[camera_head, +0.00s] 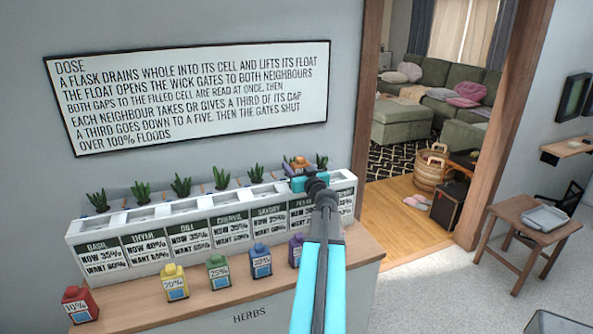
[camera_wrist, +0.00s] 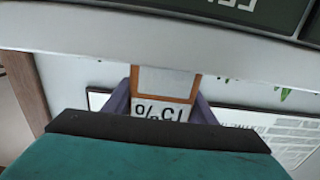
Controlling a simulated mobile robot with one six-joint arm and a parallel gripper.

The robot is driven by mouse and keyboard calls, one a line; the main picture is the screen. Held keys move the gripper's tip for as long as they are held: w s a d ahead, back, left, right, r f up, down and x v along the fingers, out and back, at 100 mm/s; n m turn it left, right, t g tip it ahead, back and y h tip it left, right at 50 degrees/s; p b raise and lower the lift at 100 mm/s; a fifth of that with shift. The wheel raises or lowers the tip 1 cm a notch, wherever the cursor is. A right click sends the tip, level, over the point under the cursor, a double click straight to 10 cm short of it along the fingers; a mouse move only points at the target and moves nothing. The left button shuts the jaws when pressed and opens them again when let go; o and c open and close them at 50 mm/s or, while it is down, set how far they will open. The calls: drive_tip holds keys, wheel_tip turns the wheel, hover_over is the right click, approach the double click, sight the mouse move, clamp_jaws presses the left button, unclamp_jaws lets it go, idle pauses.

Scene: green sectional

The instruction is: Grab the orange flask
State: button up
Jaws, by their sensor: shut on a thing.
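The orange flask (camera_head: 297,163) is at my gripper (camera_head: 305,183), above the right part of the white planter row in the head view. In the wrist view the flask's orange body (camera_wrist: 167,99) and white label, reading upside down as about 15%, sit between the two purplish fingers of my gripper (camera_wrist: 160,100). The gripper is shut on the flask. Much of the flask is hidden behind the gripper and my arm.
The planter row (camera_head: 195,233) with labelled cells and several plants stands on the counter (camera_head: 215,295). Red (camera_head: 79,305), yellow (camera_head: 175,282), green (camera_head: 218,274), blue (camera_head: 260,261) and purple (camera_head: 295,251) flasks stand in front. A sign (camera_head: 195,95) hangs behind. A doorway is at the right.

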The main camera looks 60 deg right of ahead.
sight(297, 169)
drive_tip(key=shift+r+b, duration=0.4)
drive_tip(key=shift+r, duration=0.8)
drive_tip(key=shift+s+a+r, duration=0.1)
drive_tip(key=shift+a+r, duration=0.05)
drive_tip(key=shift+r, duration=0.1)
drive_tip(key=s+a+b, duration=0.1)
drive_tip(key=a, duration=0.1)
drive_tip(key=s+a, duration=0.2)
drive_tip(key=s+a+b, duration=0.1)
drive_tip(key=a, duration=0.1)
drive_tip(key=shift+s+a+r+b, duration=0.2)
drive_tip(key=shift+a+r+b, duration=0.05)
drive_tip(key=shift+a+b, duration=0.1)
drive_tip(key=shift+f+b, duration=0.1)
drive_tip(key=shift+b, duration=0.45)
drive_tip(key=s+a+b, duration=0.1)
drive_tip(key=a+b, duration=0.1)
drive_tip(key=b, duration=0.3)
drive_tip(key=shift+s, duration=0.2)
drive_tip(key=shift+a+b, duration=0.1)
drive_tip(key=shift+b, duration=0.8)
drive_tip(key=shift+s+a+b, duration=0.1)
drive_tip(key=shift+b, duration=0.3)
